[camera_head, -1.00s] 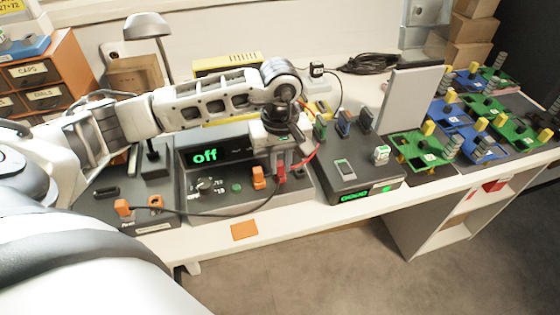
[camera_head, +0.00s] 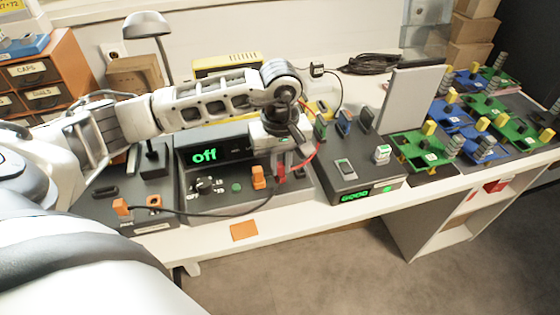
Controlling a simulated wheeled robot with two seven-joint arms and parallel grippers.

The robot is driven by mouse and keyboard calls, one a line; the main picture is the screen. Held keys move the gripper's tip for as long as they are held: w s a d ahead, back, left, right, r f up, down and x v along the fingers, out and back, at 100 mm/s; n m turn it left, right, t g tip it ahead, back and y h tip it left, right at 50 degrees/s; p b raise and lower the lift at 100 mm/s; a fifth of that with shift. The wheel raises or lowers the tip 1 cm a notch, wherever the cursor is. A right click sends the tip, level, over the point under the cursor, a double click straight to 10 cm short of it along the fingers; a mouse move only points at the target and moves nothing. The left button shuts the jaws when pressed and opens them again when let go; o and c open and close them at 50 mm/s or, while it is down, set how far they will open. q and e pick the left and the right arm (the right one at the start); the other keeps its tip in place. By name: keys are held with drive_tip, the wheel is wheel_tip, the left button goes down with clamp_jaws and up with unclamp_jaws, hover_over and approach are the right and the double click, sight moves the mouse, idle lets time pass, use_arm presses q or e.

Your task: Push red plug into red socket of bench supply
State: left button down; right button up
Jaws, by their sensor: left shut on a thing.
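The bench supply (camera_head: 222,202) is a dark grey box in the middle of the bench, with a green "off" display (camera_head: 205,154) and a dial. My left gripper (camera_head: 280,171) points down over the right part of its panel. It is shut on the red plug (camera_head: 281,174), whose red cable (camera_head: 306,157) curves up to the right. The plug is at or just above the panel; the red socket is hidden, so I cannot tell how deep it sits. An orange plug (camera_head: 258,177) with a black cable stands just left of it. My right gripper is not in view.
A dark meter box (camera_head: 345,193) with a green readout stands close to the right. A lamp (camera_head: 147,27) stands behind. The bench's front edge is near.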

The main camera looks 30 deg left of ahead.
sight(280, 165)
use_arm(q)
drive_tip(key=c, duration=1.3)
unclamp_jaws()
drive_tip(key=shift+f, duration=0.25)
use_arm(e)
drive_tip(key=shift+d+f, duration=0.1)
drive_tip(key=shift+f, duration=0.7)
use_arm(q)
drive_tip(key=shift+r, duration=0.35)
wheel_tip(280, 165, up, 16)
drive_tip(key=shift+f, duration=0.15)
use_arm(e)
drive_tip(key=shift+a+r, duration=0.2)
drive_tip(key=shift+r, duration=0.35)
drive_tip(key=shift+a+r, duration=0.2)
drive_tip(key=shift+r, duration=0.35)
use_arm(q)
drive_tip(key=shift+s+f, duration=0.1)
